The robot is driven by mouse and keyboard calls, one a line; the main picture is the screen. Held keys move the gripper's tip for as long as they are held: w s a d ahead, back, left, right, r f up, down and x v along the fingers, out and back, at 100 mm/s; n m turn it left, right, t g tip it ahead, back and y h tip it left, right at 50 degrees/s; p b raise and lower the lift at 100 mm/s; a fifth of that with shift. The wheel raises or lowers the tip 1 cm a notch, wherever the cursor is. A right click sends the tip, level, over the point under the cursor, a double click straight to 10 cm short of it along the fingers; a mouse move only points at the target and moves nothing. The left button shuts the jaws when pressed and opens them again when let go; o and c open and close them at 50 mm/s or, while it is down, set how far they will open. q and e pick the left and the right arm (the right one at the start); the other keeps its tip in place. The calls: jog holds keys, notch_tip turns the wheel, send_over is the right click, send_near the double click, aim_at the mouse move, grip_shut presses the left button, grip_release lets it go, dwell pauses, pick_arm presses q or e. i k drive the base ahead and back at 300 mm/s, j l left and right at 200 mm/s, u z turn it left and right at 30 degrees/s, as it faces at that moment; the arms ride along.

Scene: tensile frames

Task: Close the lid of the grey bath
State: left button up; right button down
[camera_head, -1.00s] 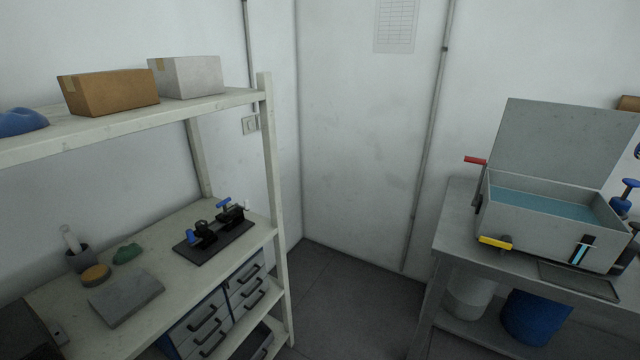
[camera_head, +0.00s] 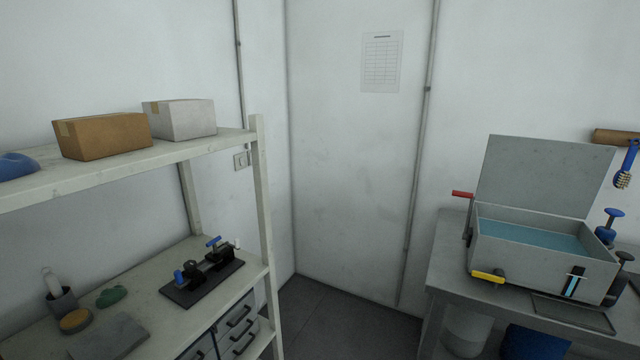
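The grey bath (camera_head: 530,262) stands on the grey table at the right and holds blue-green liquid (camera_head: 530,236). Its flat grey lid (camera_head: 545,175) is raised, standing up and tilted back from the rear edge. A red-handled lever (camera_head: 462,195) is at the bath's left side. A yellow handle (camera_head: 488,276) and a blue level strip (camera_head: 572,284) are on its front. Neither of my grippers is in view.
The grey table (camera_head: 450,255) has a shallow dark tray (camera_head: 575,314) before the bath and blue-topped tools (camera_head: 610,222) at its right. A shelf unit (camera_head: 262,190) stands at the left with boxes and a black fixture (camera_head: 203,270). Open floor (camera_head: 335,315) lies between.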

aim_at(561, 178)
jog(key=z, duration=1.5)
